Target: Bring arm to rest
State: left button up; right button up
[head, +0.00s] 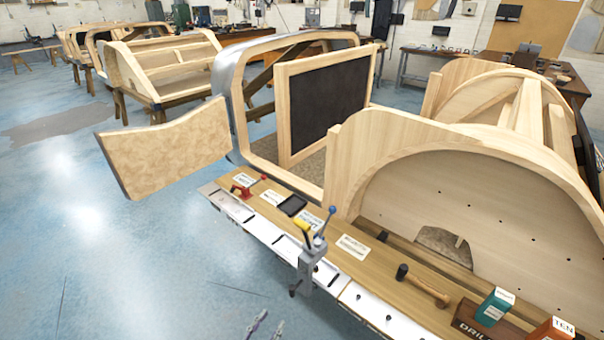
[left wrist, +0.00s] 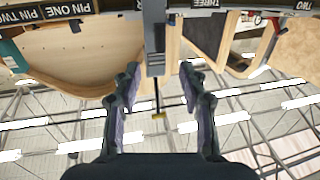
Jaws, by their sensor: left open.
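My left gripper (head: 271,320) shows only as two fingertips at the bottom edge of the head view, in front of the workbench and over the blue floor. In the left wrist view my left gripper (left wrist: 159,68) has its two fingers spread apart. Nothing is held between them. A grey clamp (left wrist: 155,40) with a yellow-ended lever appears beyond the gap, in an upside-down picture. My right gripper is in neither view.
The grey clamp (head: 312,265) stands up from the front edge of the wooden workbench (head: 405,300). A mallet (head: 425,287) and small boxes (head: 495,305) lie to the right. A wooden door panel (head: 165,150) juts out left. The blue floor (head: 90,260) at left is clear.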

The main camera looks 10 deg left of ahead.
pick_arm(q)
jog(key=s+a+f+n+g+y, duration=0.1)
jog(key=s+a+f+g+y, duration=0.15)
jog(key=f, duration=0.55)
jog(key=s+a+f+n+g+y, duration=0.15)
jog(key=s+a+f, duration=0.25)
jog(key=f, duration=0.4)
jog(key=s+a+f+n+g+y, duration=0.1)
jog(key=s+a+f+g+y, duration=0.2)
jog(key=f, duration=0.5)
jog(key=s+a+f+g, duration=0.2)
jog(key=s+f+g, duration=0.2)
jog(key=s, duration=0.6)
jog(key=s+a+f+g, duration=0.3)
jog(key=s+f, duration=0.3)
jog(key=s, duration=0.5)
jog(key=shift+s+f+n+g+y, duration=0.25)
jog(key=shift+f+n+g+y, duration=0.15)
jog(key=shift+g, duration=0.3)
jog(key=shift+w+r, duration=0.1)
jog(key=shift+a, duration=0.1)
jog(key=shift+c, duration=0.5)
